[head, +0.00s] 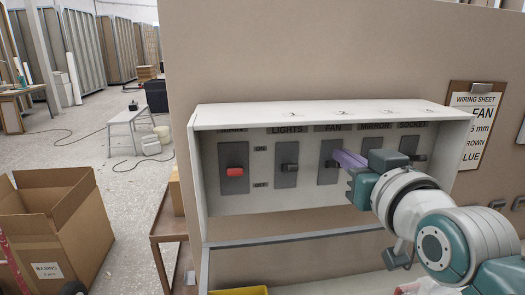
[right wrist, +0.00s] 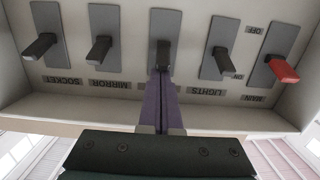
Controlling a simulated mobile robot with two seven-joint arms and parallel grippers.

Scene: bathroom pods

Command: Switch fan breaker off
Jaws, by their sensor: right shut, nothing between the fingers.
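The fan breaker (head: 327,178) is a dark lever on a grey plate, in the middle of a row in a white open-fronted box (head: 225,196). Its label FAN is above it. In the upside-down right wrist view the fan lever (right wrist: 163,52) is straight ahead of the fingertips. My right gripper (head: 340,155) is shut and empty, its purple fingers at the fan lever; it also shows in the right wrist view (right wrist: 163,80). The tips look at or touching the lever; contact is unclear. They partly hide it, so its on or off position is hard to tell. My left gripper is not in view.
The lights breaker (head: 289,168) and red main breaker (head: 235,171) are left of the fan. The mirror breaker (right wrist: 99,48) and socket breaker (right wrist: 40,45) are on its other side. A clipboard (head: 474,122) hangs at right. A cardboard box (head: 60,215) stands at left.

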